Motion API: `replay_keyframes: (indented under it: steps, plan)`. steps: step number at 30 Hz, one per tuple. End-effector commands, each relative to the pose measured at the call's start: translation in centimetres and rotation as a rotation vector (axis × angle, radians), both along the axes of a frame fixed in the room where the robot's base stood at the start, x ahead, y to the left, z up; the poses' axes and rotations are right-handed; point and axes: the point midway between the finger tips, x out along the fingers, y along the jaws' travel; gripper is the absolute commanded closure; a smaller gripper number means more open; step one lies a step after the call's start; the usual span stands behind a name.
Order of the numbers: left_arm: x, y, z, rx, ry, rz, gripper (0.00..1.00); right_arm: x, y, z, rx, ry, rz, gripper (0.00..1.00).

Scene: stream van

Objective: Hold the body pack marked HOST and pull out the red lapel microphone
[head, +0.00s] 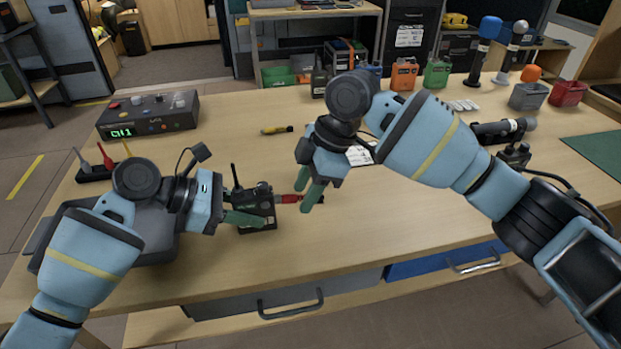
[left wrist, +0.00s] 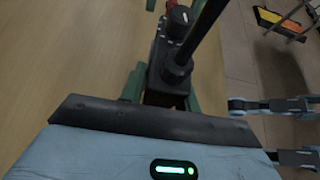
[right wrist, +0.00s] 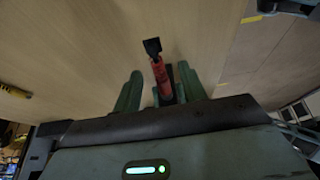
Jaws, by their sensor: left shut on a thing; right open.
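A black body pack (head: 258,203) with an antenna stands at the front middle of the table; I cannot read its marking. My left gripper (head: 243,216) is shut on it from the left. In the left wrist view the pack (left wrist: 163,78) sits between the green fingers (left wrist: 160,92). A red connector or microphone part (head: 288,199) sticks out from the pack's right side. My right gripper (head: 309,190) is open around this red part. In the right wrist view the red part (right wrist: 161,76) with a black tip lies between the open fingers (right wrist: 158,88).
A control box (head: 148,114) with a green display stands at the back left. Orange (head: 403,74) and green (head: 437,73) packs stand along the back edge. A handheld microphone (head: 503,131) lies at the right. A yellow-and-black tool (head: 277,130) lies mid-table. The table's front centre is bare.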

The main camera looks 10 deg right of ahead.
Motion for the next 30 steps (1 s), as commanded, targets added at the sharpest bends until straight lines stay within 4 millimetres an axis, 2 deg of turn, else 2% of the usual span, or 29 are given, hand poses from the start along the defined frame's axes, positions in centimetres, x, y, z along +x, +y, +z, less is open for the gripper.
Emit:
replay_keyframes:
  steps: [7, 15, 17, 19, 20, 23, 30]
  plan:
    - [0.02, -0.01, 0.07, -0.001, -0.001, 0.0, 0.94, 0.0, 0.03, -0.04, 0.0, 0.0, 0.0, 0.58]
    - [0.02, -0.01, 0.08, -0.001, -0.001, 0.0, 0.94, 0.0, 0.04, -0.02, 0.0, 0.0, 0.001, 0.94]
    - [0.02, -0.01, 0.07, -0.001, -0.001, 0.0, 0.94, 0.0, 0.04, -0.01, 0.0, 0.0, 0.001, 1.0]
    - [0.02, -0.01, 0.07, -0.001, -0.001, 0.0, 0.94, 0.0, 0.04, -0.01, 0.0, 0.0, 0.001, 1.0]
    - [0.02, -0.01, 0.07, -0.001, -0.001, 0.0, 0.94, 0.0, 0.04, -0.01, 0.0, 0.0, 0.001, 0.89]
    - [0.02, -0.01, 0.07, -0.001, -0.001, 0.0, 0.94, 0.0, 0.04, 0.01, 0.0, 0.0, 0.001, 1.0]
    - [0.02, -0.01, 0.07, -0.001, -0.001, 0.0, 0.94, 0.01, -0.02, 0.02, 0.0, -0.001, 0.001, 1.0]
